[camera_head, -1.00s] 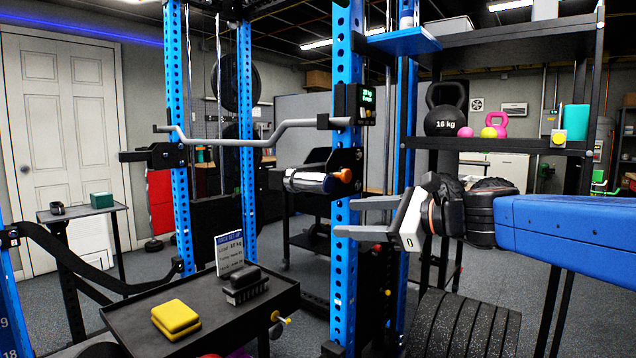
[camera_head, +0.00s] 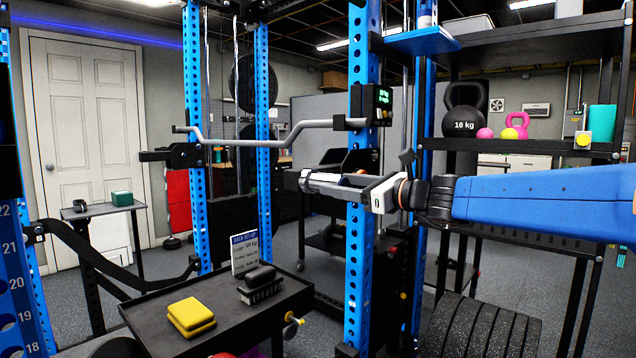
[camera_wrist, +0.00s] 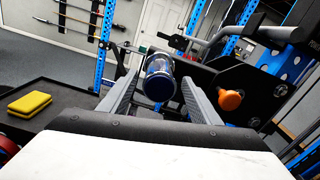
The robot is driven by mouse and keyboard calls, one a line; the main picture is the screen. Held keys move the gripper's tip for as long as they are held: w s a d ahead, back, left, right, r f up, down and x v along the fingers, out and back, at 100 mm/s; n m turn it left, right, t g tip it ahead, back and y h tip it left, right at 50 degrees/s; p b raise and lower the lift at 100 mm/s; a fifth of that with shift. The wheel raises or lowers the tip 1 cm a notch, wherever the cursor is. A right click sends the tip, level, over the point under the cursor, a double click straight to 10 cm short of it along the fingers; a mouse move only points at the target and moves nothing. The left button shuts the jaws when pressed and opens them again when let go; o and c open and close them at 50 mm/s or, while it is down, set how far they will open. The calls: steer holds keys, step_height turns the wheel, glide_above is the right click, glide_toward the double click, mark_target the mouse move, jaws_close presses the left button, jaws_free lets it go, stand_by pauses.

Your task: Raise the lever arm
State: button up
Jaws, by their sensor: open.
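A short round handle with a dark blue end cap (camera_wrist: 159,84) lies between the two fingers in the wrist view. It points at the camera, and I cannot tell whether either finger touches it. My gripper (camera_head: 306,183) is open, its fingers on both sides of the handle beside the blue rack upright; they hide part of the handle in the head view. A grey cranked bar (camera_head: 260,142) runs across the rack above the gripper. I cannot tell for certain which of these belongs to the lever arm. An orange knob (camera_wrist: 229,100) sits right of the handle on a black plate.
A blue rack upright (camera_head: 360,270) stands close behind the gripper. A black table (camera_head: 235,325) with a yellow block (camera_head: 191,316), a brush (camera_head: 260,284) and a sign (camera_head: 244,254) is in front. A shelf with kettlebells (camera_head: 465,112) stands at right, above upright plates (camera_head: 490,335).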

mark_target(318, 178)
steer(key=x, duration=0.8)
steer(key=c, duration=1.2)
steer(key=shift+r, duration=0.4)
steer(key=w+d+r+m, duration=0.1)
steer(key=w+r+m, duration=0.1)
steer(key=r, duration=0.4)
steer(key=w+d+r+m, duration=0.2)
steer(key=r+m, duration=0.2)
steer(key=r, duration=0.2)
